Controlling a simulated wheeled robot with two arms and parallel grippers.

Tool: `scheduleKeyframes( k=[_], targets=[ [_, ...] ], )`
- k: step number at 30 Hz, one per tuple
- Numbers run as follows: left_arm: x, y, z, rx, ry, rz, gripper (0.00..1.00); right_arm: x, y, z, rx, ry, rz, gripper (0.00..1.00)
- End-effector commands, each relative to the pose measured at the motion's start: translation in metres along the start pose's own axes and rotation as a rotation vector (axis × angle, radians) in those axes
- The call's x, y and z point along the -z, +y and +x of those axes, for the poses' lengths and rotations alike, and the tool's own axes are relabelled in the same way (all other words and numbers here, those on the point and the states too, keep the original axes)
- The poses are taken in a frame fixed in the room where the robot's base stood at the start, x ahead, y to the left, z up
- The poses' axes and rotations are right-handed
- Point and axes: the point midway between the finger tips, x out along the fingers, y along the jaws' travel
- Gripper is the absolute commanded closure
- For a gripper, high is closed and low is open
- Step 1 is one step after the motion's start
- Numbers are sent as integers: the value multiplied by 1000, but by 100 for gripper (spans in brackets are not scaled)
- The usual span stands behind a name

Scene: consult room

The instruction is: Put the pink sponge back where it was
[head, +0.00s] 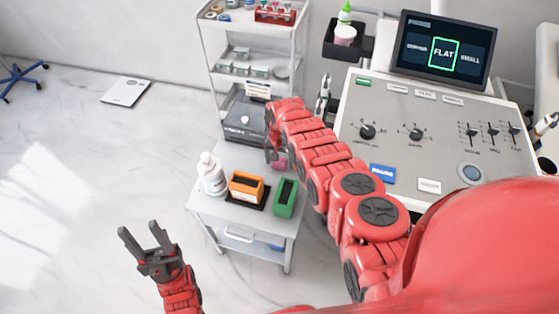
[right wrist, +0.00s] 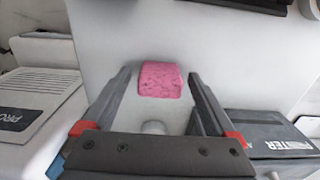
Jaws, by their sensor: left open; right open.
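The pink sponge (right wrist: 160,80) lies on a pale surface between the spread fingertips of my right gripper (right wrist: 159,76) in the right wrist view, with a gap on each side. In the head view a bit of the sponge (head: 280,163) shows on the white cart top (head: 236,158), below the end of my right arm. That arm mostly hides the right gripper there. My right gripper is open and holds nothing. My left gripper (head: 140,230) is open and empty over the floor, left of the cart.
A white bottle (head: 211,174), an orange holder (head: 246,187) and a green holder (head: 286,197) stand at the cart's front. A dark printer (head: 245,120) sits behind, beneath shelves (head: 252,52). A control console (head: 430,135) stands to the right. The floor at left is mostly clear.

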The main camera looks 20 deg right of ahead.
Motion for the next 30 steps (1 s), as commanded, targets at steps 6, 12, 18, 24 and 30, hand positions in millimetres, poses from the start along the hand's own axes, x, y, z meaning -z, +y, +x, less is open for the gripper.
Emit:
scheduleKeyframes(
  k=[6,12,18,24,30],
  targets=[
    [8,-2,50,0,0,0,50,1,0,-56,1,1,2,8],
    [10,-3,59,0,0,0,50,0,0,-79,0,-2,0,8],
    [10,-3,58,0,0,0,50,1,-1,-100,1,1,-2,8],
    [10,-3,58,0,0,0,50,1,-1,-113,2,3,0,8],
    [10,-3,58,0,0,0,50,0,0,-115,1,1,1,8]
  ],
)
